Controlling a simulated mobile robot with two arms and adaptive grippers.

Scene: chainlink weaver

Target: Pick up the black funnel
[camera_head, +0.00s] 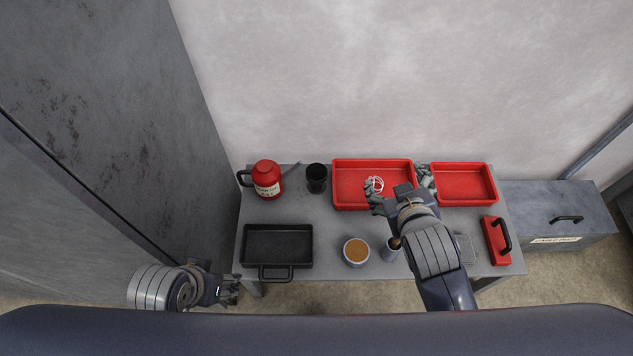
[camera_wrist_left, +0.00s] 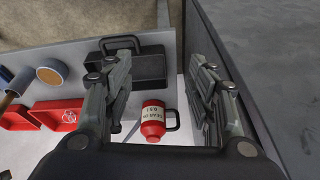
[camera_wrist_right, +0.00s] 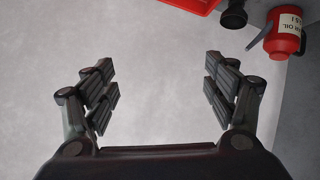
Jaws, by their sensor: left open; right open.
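The black funnel (camera_head: 317,178) stands at the back of the grey table, between the red oil can and the larger red tray, its round opening facing up. It also shows at the top of the right wrist view (camera_wrist_right: 234,14). I cannot make it out in the left wrist view. My right gripper (camera_head: 400,186) is open and empty, over the two red trays and right of the funnel; its fingers are spread in the right wrist view (camera_wrist_right: 160,85). My left gripper (camera_head: 230,290) is open and empty, off the table's front left corner, far from the funnel.
The red oil can (camera_head: 267,180) with its thin spout stands close left of the funnel. The red tray (camera_head: 345,188) holding white rings is close right. A black tray (camera_head: 278,233), a cup of orange-brown contents (camera_head: 356,251) and a red handled block (camera_head: 496,241) sit nearer the front.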

